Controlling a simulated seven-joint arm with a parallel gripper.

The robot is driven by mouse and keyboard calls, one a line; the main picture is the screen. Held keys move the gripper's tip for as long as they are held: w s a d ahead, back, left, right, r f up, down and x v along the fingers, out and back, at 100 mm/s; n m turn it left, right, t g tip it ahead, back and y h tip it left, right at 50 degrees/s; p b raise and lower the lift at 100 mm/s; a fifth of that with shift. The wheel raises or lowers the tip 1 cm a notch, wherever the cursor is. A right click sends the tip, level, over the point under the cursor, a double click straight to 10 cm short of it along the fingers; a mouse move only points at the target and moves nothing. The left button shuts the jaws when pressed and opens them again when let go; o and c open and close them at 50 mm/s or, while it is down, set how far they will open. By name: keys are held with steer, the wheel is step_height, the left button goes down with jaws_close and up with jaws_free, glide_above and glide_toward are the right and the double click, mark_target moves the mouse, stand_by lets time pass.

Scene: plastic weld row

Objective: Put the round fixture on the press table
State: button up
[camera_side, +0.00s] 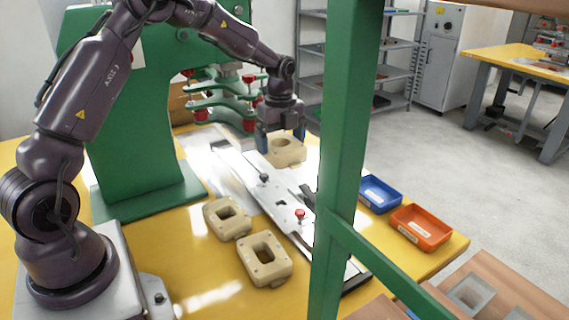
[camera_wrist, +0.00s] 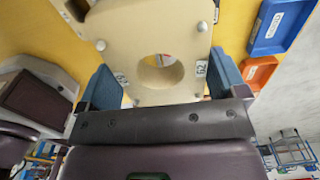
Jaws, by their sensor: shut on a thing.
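The round fixture (camera_side: 287,155) is a beige block with a round hole. My gripper (camera_side: 281,138) is shut on it, and its blue fingers grip two opposite sides. In the wrist view the round fixture (camera_wrist: 150,25) fills the upper middle, with its round hole facing the camera between the fingers of my gripper (camera_wrist: 163,82). The press table (camera_side: 283,208) is a long pale metal plate running from beneath the green press toward the front right. The fixture appears held over the far side of this plate; the gap below it cannot be judged.
A beige fixture with a square hole (camera_side: 214,228) and another with a rectangular hole (camera_side: 283,267) lie on the yellow table (camera_side: 195,255). The green press (camera_side: 145,135) stands behind. A green post (camera_side: 345,130) crosses the foreground. Blue (camera_side: 380,207) and orange (camera_side: 420,240) trays sit right.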

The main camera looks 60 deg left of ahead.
steer(key=s+d+f+n, duration=0.1)
steer(key=s+d+f, duration=0.1)
steer(key=d, duration=0.7)
steer(key=s+d+f, duration=0.1)
steer(key=s+d, duration=0.2)
steer(key=d, duration=0.6)
steer(key=s+d+f+n, duration=0.1)
steer(key=s+d+f, duration=0.1)
steer(key=d, duration=0.7)
steer(key=s+d+f+n, duration=0.35)
steer(key=s+n, duration=0.25)
steer(key=n, duration=0.2)
steer(key=shift+s+a+f+n, duration=0.1)
steer(key=shift+s+f+n, duration=0.1)
steer(key=shift+f+n, duration=1.85)
steer(key=shift+s+f+n, duration=0.2)
steer(key=shift+f+n, duration=1.75)
steer(key=shift+n, duration=0.2)
steer(key=shift+f, duration=0.15)
